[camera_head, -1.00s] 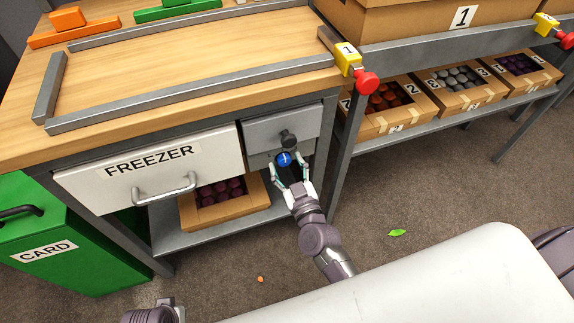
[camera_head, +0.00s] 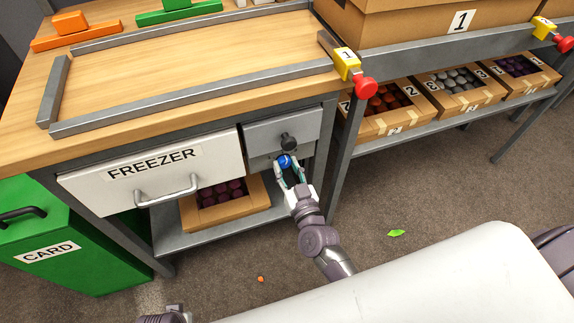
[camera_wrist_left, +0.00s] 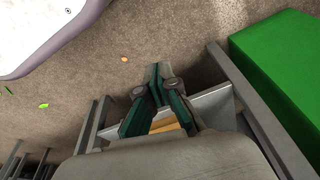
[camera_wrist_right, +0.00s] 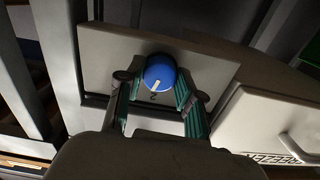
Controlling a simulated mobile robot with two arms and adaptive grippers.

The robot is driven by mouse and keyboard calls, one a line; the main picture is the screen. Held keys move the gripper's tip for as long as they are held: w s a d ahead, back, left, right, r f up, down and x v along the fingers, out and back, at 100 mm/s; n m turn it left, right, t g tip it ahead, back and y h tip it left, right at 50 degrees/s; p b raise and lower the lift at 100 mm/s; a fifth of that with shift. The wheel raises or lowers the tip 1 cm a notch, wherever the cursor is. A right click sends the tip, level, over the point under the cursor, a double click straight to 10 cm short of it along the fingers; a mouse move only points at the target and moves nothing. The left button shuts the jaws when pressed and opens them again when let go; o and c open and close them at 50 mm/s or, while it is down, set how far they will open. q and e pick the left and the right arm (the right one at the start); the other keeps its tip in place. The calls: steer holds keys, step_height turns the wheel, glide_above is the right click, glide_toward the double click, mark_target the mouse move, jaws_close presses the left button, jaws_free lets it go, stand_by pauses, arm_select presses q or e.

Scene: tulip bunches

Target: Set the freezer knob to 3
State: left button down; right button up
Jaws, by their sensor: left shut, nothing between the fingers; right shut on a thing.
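The blue freezer knob (camera_head: 285,160) is on the grey panel right of the white FREEZER drawer (camera_head: 150,172). It shows larger in the right wrist view (camera_wrist_right: 159,70), with a white pointer line aimed toward a "2" printed below it. My right gripper (camera_head: 289,168) is shut on the knob, one finger on each side, as the right wrist view also shows (camera_wrist_right: 156,82). No other numbers around the dial are readable. My left gripper (camera_wrist_left: 158,72) is shut and empty, away from the knob; in the head view only part of the left arm shows at the bottom edge.
A dark round knob (camera_head: 288,141) sits just above the blue one on the panel. Below is a shelf with a cardboard box (camera_head: 228,210) of dark round things. A green CARD bin (camera_head: 75,262) stands left. Floor in front is mostly clear, with a green leaf (camera_head: 396,233).

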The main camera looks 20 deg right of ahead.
steer(key=m, duration=0.2)
steer(key=shift+m+p, duration=0.4)
steer(key=shift+m, duration=2)
arm_select(q)
steer(key=shift+s+a+f+p, duration=0.1)
steer(key=shift+s+f, duration=0.3)
steer(key=shift+f, duration=0.45)
steer(key=shift+s+f+p, duration=0.1)
steer(key=shift+s+f, duration=0.3)
steer(key=shift+f, duration=0.5)
steer(key=shift+s+a+f+p, duration=0.1)
steer(key=shift+s+f, duration=0.3)
steer(key=shift+f, duration=0.45)
arm_select(e)
steer(key=shift+m, duration=1.2)
steer(key=o, duration=1.2)
steer(key=shift+c, duration=0.2)
